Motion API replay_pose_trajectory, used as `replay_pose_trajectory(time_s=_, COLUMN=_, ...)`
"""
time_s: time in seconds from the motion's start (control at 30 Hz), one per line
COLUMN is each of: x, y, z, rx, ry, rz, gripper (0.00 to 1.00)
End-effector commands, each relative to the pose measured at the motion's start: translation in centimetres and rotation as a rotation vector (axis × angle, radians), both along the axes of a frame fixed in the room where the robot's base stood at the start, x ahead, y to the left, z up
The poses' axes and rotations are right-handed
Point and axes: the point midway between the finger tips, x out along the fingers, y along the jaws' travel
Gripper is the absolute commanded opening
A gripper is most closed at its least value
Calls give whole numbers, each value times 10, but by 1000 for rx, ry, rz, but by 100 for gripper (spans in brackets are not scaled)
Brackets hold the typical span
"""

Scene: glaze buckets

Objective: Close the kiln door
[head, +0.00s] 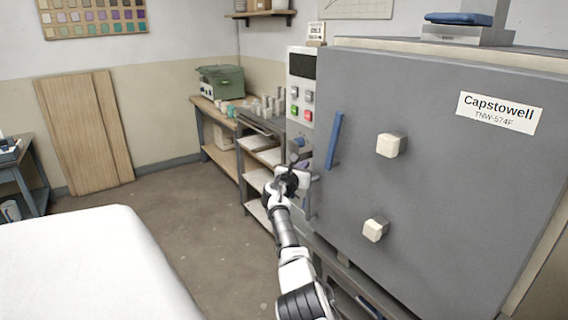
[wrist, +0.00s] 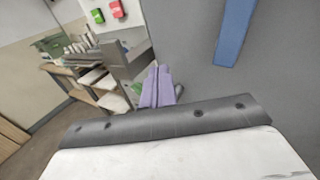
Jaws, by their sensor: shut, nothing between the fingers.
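The kiln door (head: 440,170) is a large grey panel filling the right of the head view. It bears a Capstowell label (head: 499,112), two cream plugs and an upright blue handle (head: 334,140) near its left edge. The handle also shows at the top of the wrist view (wrist: 236,28). I cannot tell exactly how wide a gap, if any, lies behind the door's left edge. My gripper (head: 302,172) is below and left of the handle, by that edge. Its purple fingers (wrist: 158,88) are together and empty, apart from the handle.
A control panel (head: 301,88) with red and green buttons stands left of the door. Shelving (head: 257,155) and a workbench (head: 213,103) with a green machine (head: 220,82) line the wall beyond. Open floor (head: 180,200) lies to the left, with a white surface (head: 90,255) in front.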

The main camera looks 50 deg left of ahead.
Motion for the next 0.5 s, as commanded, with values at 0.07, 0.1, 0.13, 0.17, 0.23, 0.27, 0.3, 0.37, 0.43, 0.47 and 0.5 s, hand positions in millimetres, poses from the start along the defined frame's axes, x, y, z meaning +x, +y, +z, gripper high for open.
replay_pose_trajectory(time_s=0.07, x=-12, y=3, z=0, rx=4, ry=-2, rz=4, gripper=0)
replay_pose_trajectory(time_s=0.1, x=-17, y=3, z=-1, rx=3, ry=-1, rz=4, gripper=0)
replay_pose_trajectory(time_s=0.13, x=-21, y=3, z=-1, rx=4, ry=-1, rz=4, gripper=0)
replay_pose_trajectory(time_s=0.17, x=-25, y=3, z=-1, rx=3, ry=0, rz=4, gripper=0)
replay_pose_trajectory(time_s=0.23, x=-36, y=5, z=-2, rx=4, ry=-1, rz=4, gripper=0)
replay_pose_trajectory(time_s=0.27, x=-40, y=5, z=-2, rx=3, ry=-1, rz=4, gripper=0)
replay_pose_trajectory(time_s=0.3, x=-46, y=5, z=-2, rx=4, ry=-1, rz=4, gripper=0)
replay_pose_trajectory(time_s=0.37, x=-53, y=6, z=-2, rx=3, ry=0, rz=4, gripper=0)
replay_pose_trajectory(time_s=0.43, x=-61, y=7, z=-2, rx=2, ry=0, rz=3, gripper=0)
replay_pose_trajectory(time_s=0.47, x=-64, y=7, z=-2, rx=2, ry=0, rz=3, gripper=0)
replay_pose_trajectory(time_s=0.5, x=-67, y=7, z=-1, rx=3, ry=-1, rz=3, gripper=0)
